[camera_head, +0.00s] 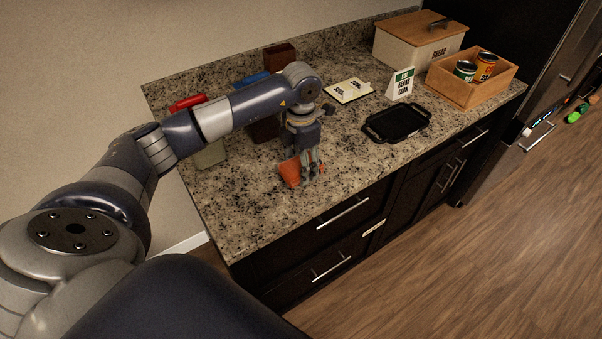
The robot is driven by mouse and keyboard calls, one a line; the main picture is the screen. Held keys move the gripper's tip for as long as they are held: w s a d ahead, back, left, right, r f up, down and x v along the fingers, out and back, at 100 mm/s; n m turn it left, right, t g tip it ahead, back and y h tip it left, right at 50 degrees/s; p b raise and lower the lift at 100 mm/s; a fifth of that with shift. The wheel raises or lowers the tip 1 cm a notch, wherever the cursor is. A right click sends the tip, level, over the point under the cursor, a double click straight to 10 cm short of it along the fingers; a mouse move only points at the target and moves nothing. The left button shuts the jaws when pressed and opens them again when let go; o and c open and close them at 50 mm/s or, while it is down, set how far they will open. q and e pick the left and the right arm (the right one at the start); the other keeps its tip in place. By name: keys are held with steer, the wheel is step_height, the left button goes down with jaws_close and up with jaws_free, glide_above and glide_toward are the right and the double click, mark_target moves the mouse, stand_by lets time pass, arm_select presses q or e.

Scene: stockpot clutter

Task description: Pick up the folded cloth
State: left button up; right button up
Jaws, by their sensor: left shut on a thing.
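The folded cloth (289,173) is orange and sits near the front edge of the granite counter. My left gripper (309,176) points down at the cloth and is shut on it. The fingers hide the cloth's right part. I cannot tell whether the cloth still touches the counter. My right gripper is not in view.
Red, blue and brown items are partly behind my arm.

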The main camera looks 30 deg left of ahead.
arm_select(q)
steer(key=s+d+r+b, duration=0.1)
steer(key=d+b, duration=0.1)
steer(key=d, duration=0.6)
steer(key=s+d+r+b, duration=0.1)
steer(key=s+d+b, duration=0.1)
steer(key=d, duration=0.5)
steer(key=shift+s+d+b, duration=0.3)
steer(key=shift+d+b, duration=0.05)
steer(key=shift+b, duration=0.15)
